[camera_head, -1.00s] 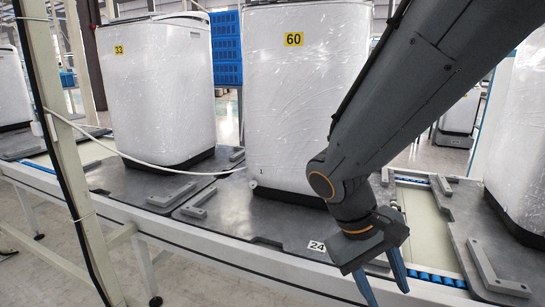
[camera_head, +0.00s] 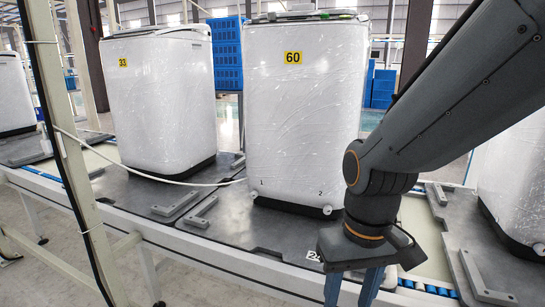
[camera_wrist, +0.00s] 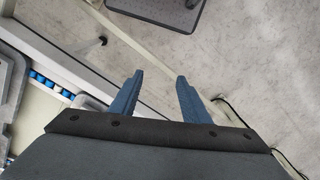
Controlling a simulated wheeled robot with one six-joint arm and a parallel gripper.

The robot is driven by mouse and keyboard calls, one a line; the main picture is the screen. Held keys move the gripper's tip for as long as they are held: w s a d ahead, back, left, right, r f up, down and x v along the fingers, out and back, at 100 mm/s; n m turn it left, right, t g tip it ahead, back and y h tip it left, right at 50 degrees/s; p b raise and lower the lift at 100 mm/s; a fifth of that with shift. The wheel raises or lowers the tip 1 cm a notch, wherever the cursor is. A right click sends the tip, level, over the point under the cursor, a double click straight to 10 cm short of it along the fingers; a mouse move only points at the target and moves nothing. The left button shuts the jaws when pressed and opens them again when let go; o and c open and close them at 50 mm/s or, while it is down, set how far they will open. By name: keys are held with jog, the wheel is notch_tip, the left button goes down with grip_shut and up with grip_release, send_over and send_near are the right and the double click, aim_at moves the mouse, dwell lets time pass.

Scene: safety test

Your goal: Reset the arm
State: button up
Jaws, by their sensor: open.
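My gripper (camera_head: 352,288) hangs at the lower right of the head view, in front of the conveyor's near edge. Its two blue fingers point down and stand apart with nothing between them. The wrist view also shows the open fingers (camera_wrist: 160,95), with grey floor beyond them. My arm (camera_head: 455,105) reaches in from the upper right and covers part of the conveyor and the right-hand machine. The frames show no object held.
A wrapped white machine labelled 60 (camera_head: 300,120) stands on a grey pallet (camera_head: 235,232) left of my arm. Another, labelled 33 (camera_head: 158,105), stands farther left. A post (camera_head: 65,150) with a cable rises at left. The conveyor rail (camera_head: 200,257) runs below.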

jog(key=d+r+m+p, duration=0.1)
jog(key=d+r+p, duration=0.5)
jog(key=p, duration=0.4)
jog(key=shift+s+m, duration=0.3)
jog(key=shift+m, duration=0.1)
jog(key=shift+d, duration=0.1)
